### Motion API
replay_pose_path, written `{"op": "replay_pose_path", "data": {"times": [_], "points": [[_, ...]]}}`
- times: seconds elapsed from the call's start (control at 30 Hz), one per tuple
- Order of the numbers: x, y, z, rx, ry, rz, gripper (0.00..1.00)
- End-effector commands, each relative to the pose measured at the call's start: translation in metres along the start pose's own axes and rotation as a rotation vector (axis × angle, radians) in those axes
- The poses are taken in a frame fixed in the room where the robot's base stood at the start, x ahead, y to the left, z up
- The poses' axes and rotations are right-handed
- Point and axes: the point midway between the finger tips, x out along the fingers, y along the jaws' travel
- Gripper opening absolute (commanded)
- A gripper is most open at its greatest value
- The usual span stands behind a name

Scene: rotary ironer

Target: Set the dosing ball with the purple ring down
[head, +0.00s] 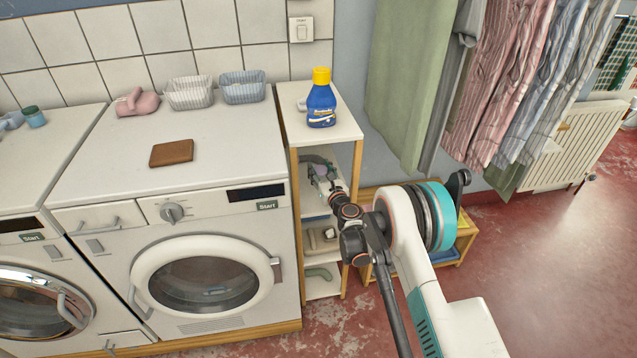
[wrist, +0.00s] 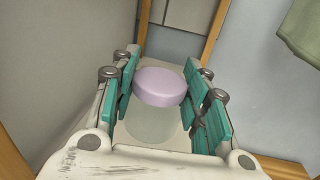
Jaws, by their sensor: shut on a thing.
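The dosing ball with the purple ring (wrist: 160,87) stands upright between my gripper's green finger pads in the wrist view. It has a lavender band on top and a pale translucent lower body. My gripper (wrist: 161,108) is shut on it. In the head view my gripper (head: 322,176) reaches into the upper compartment of the narrow shelf unit (head: 348,127), below its top board. The ball shows there only as a small purple patch (head: 320,170). A pale surface lies below the ball, but I cannot tell whether the ball touches it.
A blue bottle with a yellow cap (head: 321,100) stands on the shelf unit's top. Wooden posts frame the compartment. Lower boards hold a beige item (head: 320,238) and a grey-green item (head: 318,274). A washing machine (head: 190,220) stands close on the left; hanging laundry (head: 520,85) is at right.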

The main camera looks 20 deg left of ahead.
Motion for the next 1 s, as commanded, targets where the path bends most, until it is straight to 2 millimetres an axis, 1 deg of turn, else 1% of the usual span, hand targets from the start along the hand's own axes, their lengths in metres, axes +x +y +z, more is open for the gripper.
{"op": "replay_pose_path", "data": {"times": [0.03,0.17,0.4,0.63,0.67,0.7,0.73,1.0], "points": [[0.0,0.0,-0.01,0.0,0.0,0.0,0.17],[0.0,-0.001,-0.019,0.0,0.0,0.0,0.17],[0.0,-0.002,-0.049,0.0,0.001,0.0,0.17],[0.0,-0.002,-0.05,0.0,0.001,0.0,0.17],[0.0,-0.002,-0.05,0.0,0.001,0.0,0.48],[0.0,-0.002,-0.05,0.0,0.001,0.0,0.57],[0.0,-0.002,-0.05,0.0,0.001,0.0,0.62],[0.0,-0.002,-0.05,0.0,0.001,0.0,0.62]]}}
